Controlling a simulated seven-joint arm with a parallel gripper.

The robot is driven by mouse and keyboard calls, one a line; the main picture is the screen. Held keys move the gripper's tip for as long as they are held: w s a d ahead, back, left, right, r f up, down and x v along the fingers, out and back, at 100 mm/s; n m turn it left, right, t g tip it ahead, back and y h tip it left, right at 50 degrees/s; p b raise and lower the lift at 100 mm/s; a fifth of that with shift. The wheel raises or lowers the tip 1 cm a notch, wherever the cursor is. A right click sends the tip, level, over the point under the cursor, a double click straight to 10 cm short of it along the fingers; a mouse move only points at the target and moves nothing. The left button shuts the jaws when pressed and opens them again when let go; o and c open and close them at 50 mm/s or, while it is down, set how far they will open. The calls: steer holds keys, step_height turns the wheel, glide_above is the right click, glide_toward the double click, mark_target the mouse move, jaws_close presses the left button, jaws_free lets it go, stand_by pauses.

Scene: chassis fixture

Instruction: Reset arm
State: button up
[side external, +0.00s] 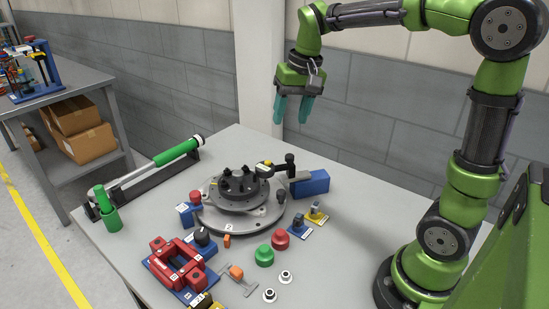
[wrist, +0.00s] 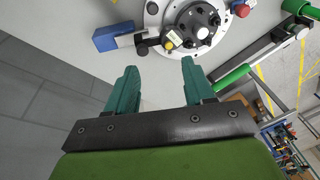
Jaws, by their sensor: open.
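My gripper (side external: 293,108) hangs from my green arm above the back edge of the table, with its teal fingers pointing down. In the wrist view my gripper (wrist: 158,85) shows two teal fingers spread apart with nothing between them. It is clear of the round chassis fixture (side external: 213,220), which stands on the table below and to its left in the side view. The fixture also shows at the top of the wrist view (wrist: 154,22), beyond the fingertips.
A blue block (side external: 311,183) stands beside the fixture. A green-handled bar (side external: 150,170) lies along the left table edge. A red clamp (side external: 177,262), green button (side external: 264,255) and red button (side external: 280,239) sit in front. Grey wall is behind; air around my gripper is clear.

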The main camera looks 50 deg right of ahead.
steer(key=s+a+f+n+t+y, duration=0.1)
steer(key=s+a+t, duration=0.3)
steer(key=s+a, duration=0.5)
steer(key=s+n, duration=0.1)
steer(key=s, duration=0.3)
steer(key=shift+a+f+n+t+y, duration=0.15)
steer(key=shift+f+n+t+y, duration=0.15)
steer(key=shift+f+t, duration=0.1)
steer(key=shift+s, duration=0.1)
